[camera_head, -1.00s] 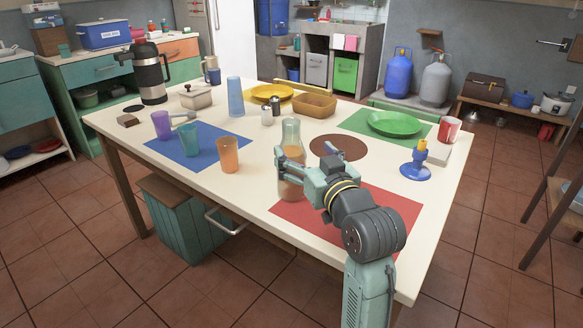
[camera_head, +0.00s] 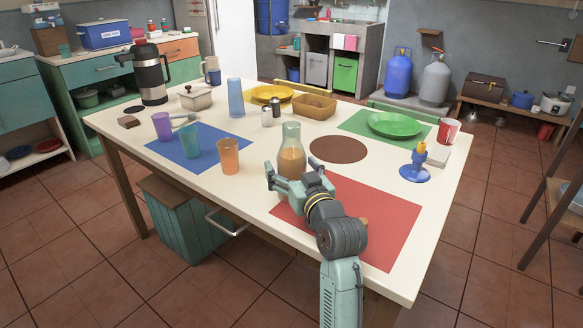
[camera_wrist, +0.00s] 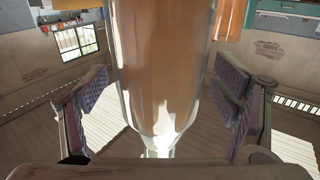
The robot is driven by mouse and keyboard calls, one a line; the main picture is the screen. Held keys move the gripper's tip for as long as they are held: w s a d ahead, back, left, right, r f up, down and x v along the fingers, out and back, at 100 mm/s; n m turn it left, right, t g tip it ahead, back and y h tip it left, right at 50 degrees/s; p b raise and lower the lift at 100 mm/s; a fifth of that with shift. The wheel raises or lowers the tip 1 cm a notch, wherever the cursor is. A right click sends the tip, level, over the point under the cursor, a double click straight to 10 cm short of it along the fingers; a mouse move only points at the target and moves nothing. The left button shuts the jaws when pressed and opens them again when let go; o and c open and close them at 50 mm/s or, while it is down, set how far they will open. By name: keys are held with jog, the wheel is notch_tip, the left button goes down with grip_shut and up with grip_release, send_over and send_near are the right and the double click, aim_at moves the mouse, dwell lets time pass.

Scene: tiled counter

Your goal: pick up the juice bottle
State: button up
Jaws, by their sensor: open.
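The juice bottle (camera_head: 291,157) is clear glass with orange juice in its lower part. It stands upright on the table, beside the red mat's back left corner. My gripper (camera_head: 287,179) is open and low at the near side of the bottle. In the wrist view, the bottle (camera_wrist: 160,65) fills the middle, between the two open fingers (camera_wrist: 163,105). A gap shows between the bottle and the finger pads on both sides. The bottle's lower end is partly hidden by my gripper in the head view.
An orange cup (camera_head: 228,157) stands left of the bottle, with teal and purple cups beyond it. Small shakers (camera_head: 267,117) stand behind. The red mat (camera_head: 385,225) holds no dishes.

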jog(key=shift+w, duration=0.15)
jog(key=c, duration=1.9)
jog(key=shift+r, duration=0.1)
grip_shut()
